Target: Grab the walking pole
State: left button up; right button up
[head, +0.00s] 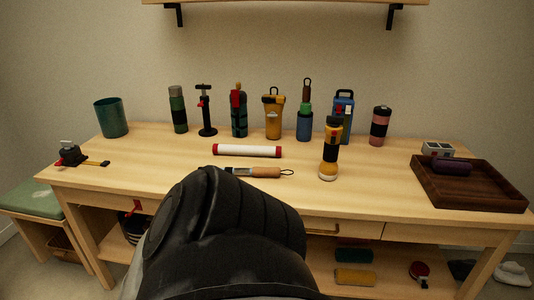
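A short pole-like item with a cork-coloured handle and a dark wrist loop (265,172) lies on the wooden table, near the middle. It looks like the walking pole, but I cannot be sure. Its left end is dark and metallic, close to the top of a large black ribbed shape in front. Another item with a brown grip and top loop (306,92) stands upright at the back, above green and blue parts. Neither of my grippers shows in the head view.
A white tube with red ends (247,151) lies behind the cork-handled item. A yellow and black flashlight (329,155) stands to its right. Several bottles line the back. A dark wooden tray (493,195) is at right. The black shape hides the table's front middle.

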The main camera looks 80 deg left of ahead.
aim_at(256, 172)
jog(key=u, duration=3.3)
jog(key=k, duration=0.6)
jog(key=u, duration=1.05)
jog(key=i, duration=0.85)
jog(key=z, duration=0.55)
jog(key=i, duration=0.85)
jog(key=z, duration=0.8)
